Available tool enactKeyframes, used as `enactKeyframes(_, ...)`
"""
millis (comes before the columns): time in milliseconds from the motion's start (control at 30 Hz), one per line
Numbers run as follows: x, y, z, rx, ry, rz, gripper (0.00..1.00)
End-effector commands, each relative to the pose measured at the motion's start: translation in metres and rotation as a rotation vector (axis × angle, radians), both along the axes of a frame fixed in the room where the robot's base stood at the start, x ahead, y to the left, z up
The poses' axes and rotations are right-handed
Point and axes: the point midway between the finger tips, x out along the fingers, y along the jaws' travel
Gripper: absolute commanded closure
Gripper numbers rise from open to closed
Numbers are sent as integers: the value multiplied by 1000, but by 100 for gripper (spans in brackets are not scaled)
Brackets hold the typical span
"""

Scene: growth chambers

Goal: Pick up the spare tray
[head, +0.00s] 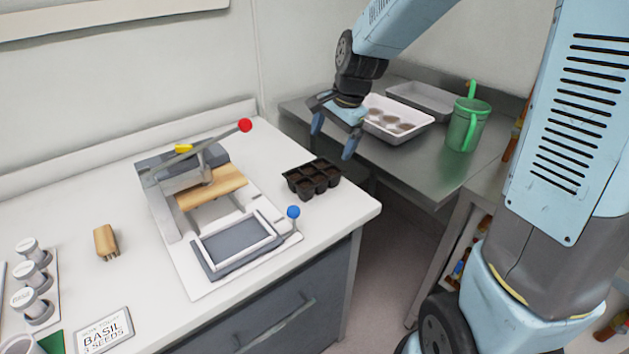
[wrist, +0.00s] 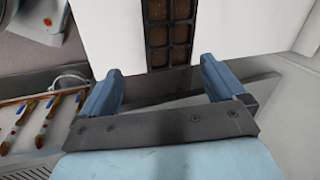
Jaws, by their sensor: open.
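A small black cell tray (head: 311,180) with brown soil in its cells sits on the white counter near its right end. It also shows in the wrist view (wrist: 168,38), at the top centre, beyond the fingers and cut off by the frame. My gripper (head: 334,137) is open with nothing between its blue fingers. It hangs above and behind the black tray, apart from it. On the steel bench are a white tray (head: 372,103) with brown round pots and an empty grey tray (head: 424,98). I cannot tell which tray is called the spare one.
A press-like device (head: 187,180) with a red-knobbed lever and a grey framed tray (head: 237,247) stand left of the black tray. A blue-knobbed post (head: 293,212) is close to it. A green watering can (head: 467,125) stands on the steel bench (head: 407,160). A gap separates counter and bench.

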Motion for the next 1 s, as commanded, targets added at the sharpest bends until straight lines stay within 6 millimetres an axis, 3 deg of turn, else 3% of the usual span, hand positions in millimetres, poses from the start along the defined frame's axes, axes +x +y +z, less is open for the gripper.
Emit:
enactKeyframes(500, 15, 14, -68, 1, 6, -2, 4)
enactKeyframes(867, 19, 17, -88, 1, 4, -3, 4)
enactKeyframes(1000, 23, 18, -104, 1, 5, -3, 4)
